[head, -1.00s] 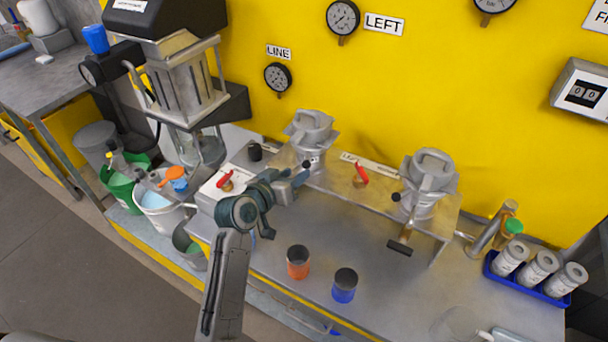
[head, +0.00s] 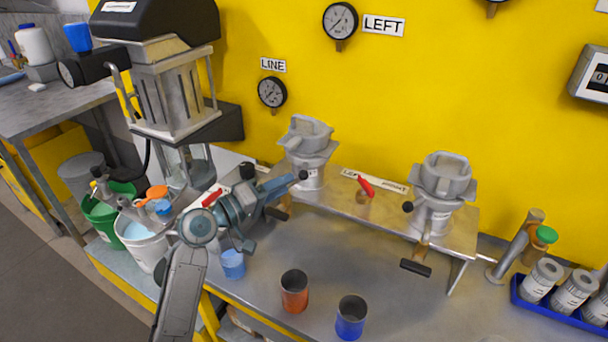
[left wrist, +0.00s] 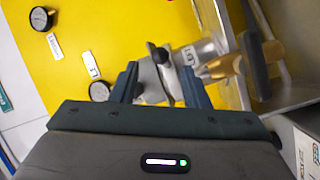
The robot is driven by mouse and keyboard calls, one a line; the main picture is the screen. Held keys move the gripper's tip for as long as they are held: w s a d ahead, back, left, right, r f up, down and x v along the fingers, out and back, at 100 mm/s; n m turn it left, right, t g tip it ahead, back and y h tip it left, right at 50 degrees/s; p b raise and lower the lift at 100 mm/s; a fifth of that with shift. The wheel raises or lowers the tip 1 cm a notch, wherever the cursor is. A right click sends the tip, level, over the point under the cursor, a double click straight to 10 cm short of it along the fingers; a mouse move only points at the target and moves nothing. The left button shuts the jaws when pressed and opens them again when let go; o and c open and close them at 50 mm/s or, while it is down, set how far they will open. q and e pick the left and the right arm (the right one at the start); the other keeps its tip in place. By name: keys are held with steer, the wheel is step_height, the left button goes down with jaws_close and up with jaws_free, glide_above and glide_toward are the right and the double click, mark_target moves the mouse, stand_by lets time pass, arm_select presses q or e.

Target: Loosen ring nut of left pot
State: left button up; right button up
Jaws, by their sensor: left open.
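The left pot (head: 308,150) is a grey metal vessel with a lidded top, standing at the left end of the raised metal shelf. A small black knob (head: 303,175) sticks out at its side. My left gripper (head: 288,186) is at the pot's front left side, open. In the left wrist view its two fingers (left wrist: 160,88) stand either side of a grey part of the pot (left wrist: 148,76), with the black knob (left wrist: 157,52) just beyond them. I cannot tell whether they touch. The ring nut is not clearly distinguishable. My right gripper is not in view.
A brass valve with a dark handle (left wrist: 255,65) is close to the right finger. The right pot (head: 440,190) stands further along the shelf (head: 350,205). Orange (head: 295,292) and blue (head: 350,317) cups stand in front.

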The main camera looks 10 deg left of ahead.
mark_target(304, 175)
arm_select(q)
steer(key=p+x, duration=0.1)
steer(key=x, duration=0.6)
steer(key=shift+w+f, duration=0.1)
steer(key=shift+p, duration=0.3)
jaws_close()
